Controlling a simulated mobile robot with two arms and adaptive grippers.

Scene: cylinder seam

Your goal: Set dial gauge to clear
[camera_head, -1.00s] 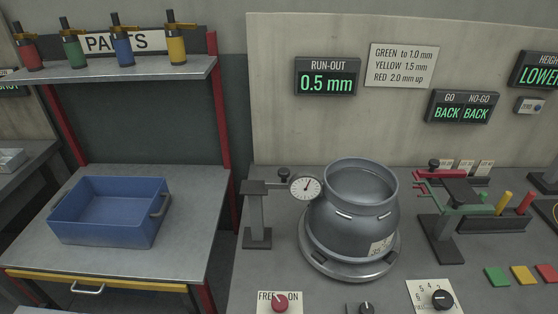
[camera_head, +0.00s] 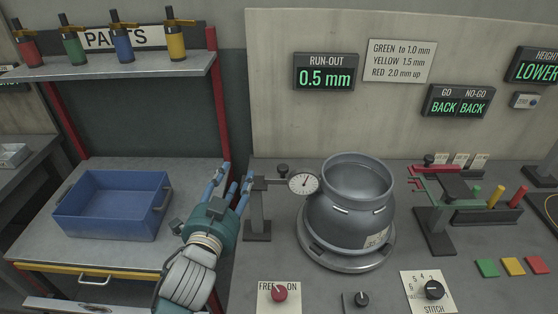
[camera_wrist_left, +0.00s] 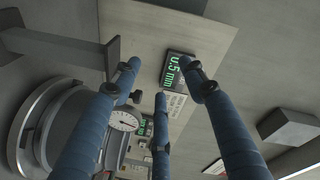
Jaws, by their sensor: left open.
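The dial gauge (camera_head: 303,183) has a round white face on an arm from a dark stand (camera_head: 258,215), with a dark knob (camera_head: 283,169) on top of the arm. Its face is beside the upper left side of the grey metal vessel (camera_head: 349,215), which stands on a round turntable (camera_head: 346,262). My left gripper (camera_head: 231,180) is open and empty, just left of the gauge stand, with blue fingers pointing up. In the left wrist view the gauge (camera_wrist_left: 122,121) shows between the fingers, apart from them. My right gripper is not in view.
A RUN-OUT display (camera_head: 326,72) reads 0.5 mm on the back wall. A red knob (camera_head: 280,293) and a black knob (camera_head: 361,299) sit at the bench front. A blue bin (camera_head: 112,205) stands left. A gauge rack (camera_head: 470,205) stands right of the vessel.

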